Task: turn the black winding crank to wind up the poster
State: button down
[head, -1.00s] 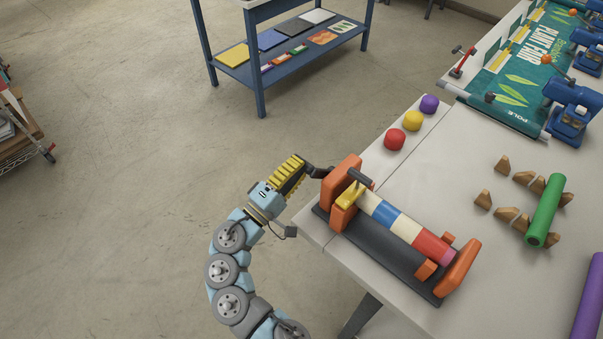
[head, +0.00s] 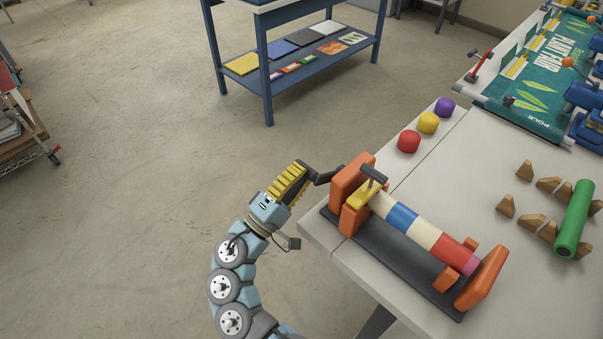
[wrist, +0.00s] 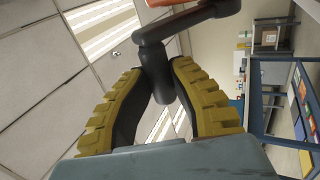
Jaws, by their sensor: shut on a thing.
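The black winding crank (head: 327,177) sticks out from the left end of an orange stand (head: 352,180) on the table. My gripper (head: 300,172) is at this crank. In the wrist view the yellow-padded fingers (wrist: 160,88) are on both sides of the crank's dark handle (wrist: 163,78), shut on it. The crank arm rises from the handle to the upper right there. The stand holds a cream, blue and red striped roll (head: 403,217), with a yellow piece bearing a black T-handle at its left end. A green Plant Fair poster (head: 552,65) lies flat at the back right.
Red, yellow and purple round pieces (head: 409,141) stand behind the orange stand. A green roll (head: 573,220) and several brown wedges lie to the right. A blue shelf unit (head: 268,85) stands on the floor behind. The floor on the left is mostly clear.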

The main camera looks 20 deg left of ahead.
jog(key=shift+f, duration=0.25)
jog(key=c, duration=1.2)
grip_release()
jog(key=shift+d, duration=0.1)
jog(key=o, duration=0.3)
jog(key=shift+w+r, duration=0.15)
jog(key=shift+w, duration=0.05)
jog(key=shift+s, duration=0.2)
jog(key=v, duration=1.1)
jog(key=shift+s+f, duration=0.2)
jog(key=shift+s, duration=0.1)
